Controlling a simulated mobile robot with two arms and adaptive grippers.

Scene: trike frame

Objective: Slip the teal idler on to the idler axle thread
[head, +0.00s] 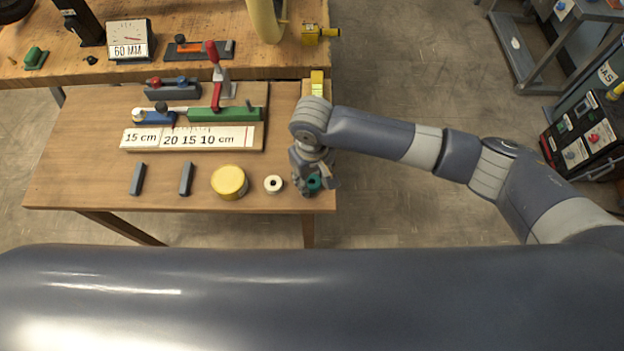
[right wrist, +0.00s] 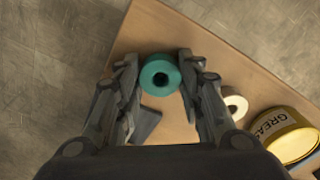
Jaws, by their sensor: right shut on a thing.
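The teal idler (head: 314,184) is a short ring with a dark centre hole, at the right front corner of the near table. It shows large in the right wrist view (right wrist: 160,63), hole facing the camera. My right gripper (head: 309,180) is shut on the idler, one finger on each side of it in the right wrist view (right wrist: 160,72). I cannot tell whether the idler touches the table top or is just above it. I cannot make out the idler axle thread in either view. My left gripper is not in view.
On the near table (head: 75,185) stand a white ring (head: 273,180), a yellow grease tin (head: 230,181) and two grey blocks (head: 186,178). Behind them is a fixture with a red-handled clamp (head: 215,80). A yellow tube (head: 264,18) rises from the back bench.

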